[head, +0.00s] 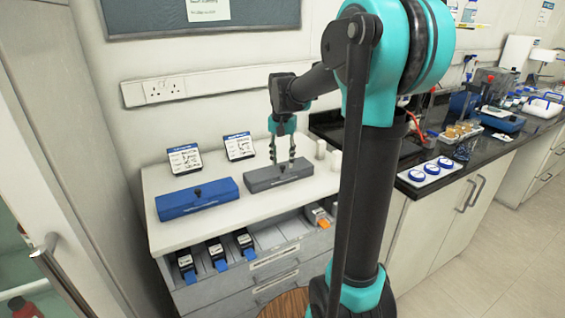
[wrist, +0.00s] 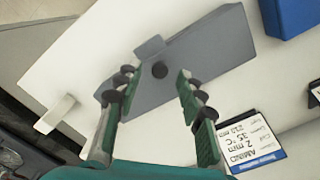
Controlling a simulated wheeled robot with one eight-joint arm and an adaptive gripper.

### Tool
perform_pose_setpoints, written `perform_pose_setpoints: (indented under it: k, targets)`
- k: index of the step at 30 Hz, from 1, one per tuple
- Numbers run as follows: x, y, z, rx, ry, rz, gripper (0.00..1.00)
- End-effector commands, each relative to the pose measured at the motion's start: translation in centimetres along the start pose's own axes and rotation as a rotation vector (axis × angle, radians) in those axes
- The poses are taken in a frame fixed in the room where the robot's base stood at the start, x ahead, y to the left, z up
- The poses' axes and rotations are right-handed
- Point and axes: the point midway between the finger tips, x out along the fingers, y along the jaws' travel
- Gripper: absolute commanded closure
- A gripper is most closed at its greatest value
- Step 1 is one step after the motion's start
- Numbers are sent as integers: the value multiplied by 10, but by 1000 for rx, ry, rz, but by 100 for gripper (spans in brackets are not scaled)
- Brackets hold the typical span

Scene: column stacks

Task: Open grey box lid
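The grey box (head: 278,175) sits on the white cabinet top with its lid lying flat and closed. In the wrist view the grey box (wrist: 205,58) lies beyond my fingers, with a round dark knob (wrist: 160,70) on its lid. My gripper (head: 282,160) is above the box, pointing down. In the wrist view my gripper (wrist: 155,85) is open, its two fingers apart on either side of the knob's line. The knob appears between the fingertips, without visible contact. In the head view the fingers partly hide the lid and the knob.
A blue box (head: 198,197) with a dark knob stands to the left. Two label cards (head: 240,146) stand behind the boxes. White cylinders (head: 321,149) stand to the right. An open drawer (head: 265,245) below holds several dark items. The white top (head: 225,222) is clear in front.

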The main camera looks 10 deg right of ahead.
Motion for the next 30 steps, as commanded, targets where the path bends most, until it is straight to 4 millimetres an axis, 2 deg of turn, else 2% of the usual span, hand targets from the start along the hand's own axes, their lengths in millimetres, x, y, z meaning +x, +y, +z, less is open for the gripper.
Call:
perform_pose_setpoints:
  k: [6, 14, 23, 30]
  targets:
    - [12, 0, 0, 0, 0, 0, 61]
    - [12, 0, 0, 0, 0, 0, 62]
    - [12, 0, 0, 0, 0, 0, 100]
    - [12, 0, 0, 0, 0, 0, 100]
